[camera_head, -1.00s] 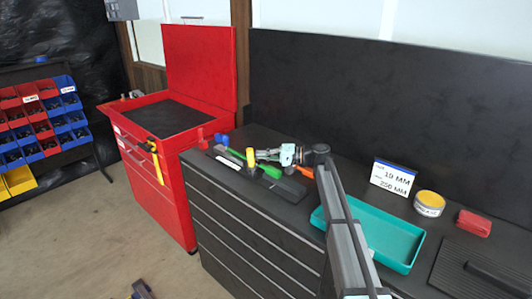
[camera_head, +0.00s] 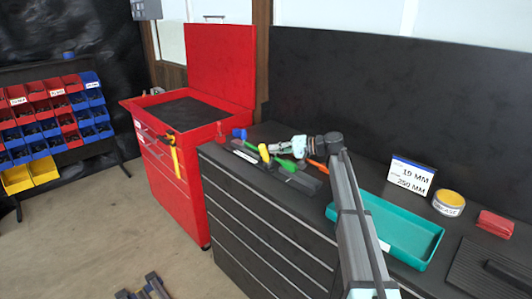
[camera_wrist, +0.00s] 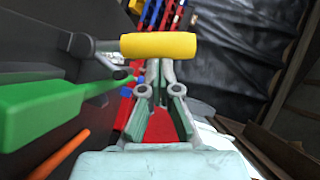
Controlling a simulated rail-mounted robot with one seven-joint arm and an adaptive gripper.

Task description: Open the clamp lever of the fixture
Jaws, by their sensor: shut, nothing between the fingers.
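The clamp lever shows as a yellow handle (camera_head: 263,152) on the black bench. In the wrist view the yellow handle (camera_wrist: 158,46) lies crosswise, joined to a grey metal arm at left. My gripper (camera_head: 273,149) is beside the handle, just right of it in the head view. In the wrist view my gripper (camera_wrist: 158,68) is shut, its fingertips empty and close under the handle; I cannot tell whether they touch it. The fixture's base is mostly hidden.
A green handle (camera_wrist: 40,108) and an orange handle (camera_wrist: 60,155) lie left of my gripper. A teal tray (camera_head: 400,228), a sign (camera_head: 411,175) and a yellow-topped tin (camera_head: 448,203) stand at right. A red tool chest (camera_head: 178,150) stands at left.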

